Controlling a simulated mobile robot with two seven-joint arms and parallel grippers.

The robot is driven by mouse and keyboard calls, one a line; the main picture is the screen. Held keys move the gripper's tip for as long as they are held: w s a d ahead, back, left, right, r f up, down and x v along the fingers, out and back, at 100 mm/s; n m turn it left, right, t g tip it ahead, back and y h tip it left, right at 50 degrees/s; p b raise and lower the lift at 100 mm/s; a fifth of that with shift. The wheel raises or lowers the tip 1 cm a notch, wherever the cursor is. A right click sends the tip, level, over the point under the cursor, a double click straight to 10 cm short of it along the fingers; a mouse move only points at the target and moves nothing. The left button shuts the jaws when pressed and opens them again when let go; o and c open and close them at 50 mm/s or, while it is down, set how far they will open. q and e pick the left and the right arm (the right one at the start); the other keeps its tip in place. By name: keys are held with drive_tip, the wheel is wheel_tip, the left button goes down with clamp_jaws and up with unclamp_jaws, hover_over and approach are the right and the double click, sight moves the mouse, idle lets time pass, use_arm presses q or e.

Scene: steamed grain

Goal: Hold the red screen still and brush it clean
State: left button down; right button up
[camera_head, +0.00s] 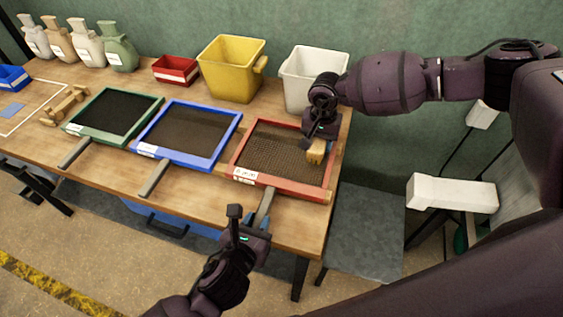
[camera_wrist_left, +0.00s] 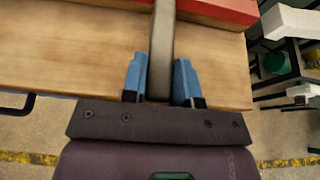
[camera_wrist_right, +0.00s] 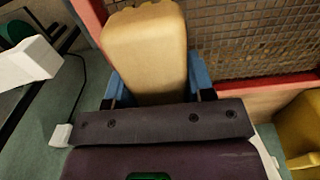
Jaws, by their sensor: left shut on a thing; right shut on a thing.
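The red screen (camera_head: 256,182) lies flat at the right end of the table, with brownish bits on its mesh. Its grey handle (camera_head: 265,205) points to the front edge. My left gripper (camera_head: 258,228) is shut on this handle; the handle also shows between its blue fingers in the left wrist view (camera_wrist_left: 161,50). My right gripper (camera_head: 318,140) is shut on a pale wooden brush (camera_head: 317,152) over the right part of the screen. In the right wrist view the brush (camera_wrist_right: 146,50) is between the fingers beside the mesh; its bristles are hidden.
A blue screen (camera_head: 187,134) and a green screen (camera_head: 113,116) lie to the left. Behind stand a white bin (camera_head: 300,78), a yellow bin (camera_head: 232,68) and a small red tray (camera_head: 175,70).

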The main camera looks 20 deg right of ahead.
drive_tip(key=shift+s+d, duration=0.2)
drive_tip(key=shift+d, duration=0.2)
use_arm(q)
drive_tip(key=shift+a, duration=0.1)
use_arm(e)
drive_tip(key=shift+r, duration=2.5)
use_arm(q)
drive_tip(key=c, duration=0.8)
unclamp_jaws()
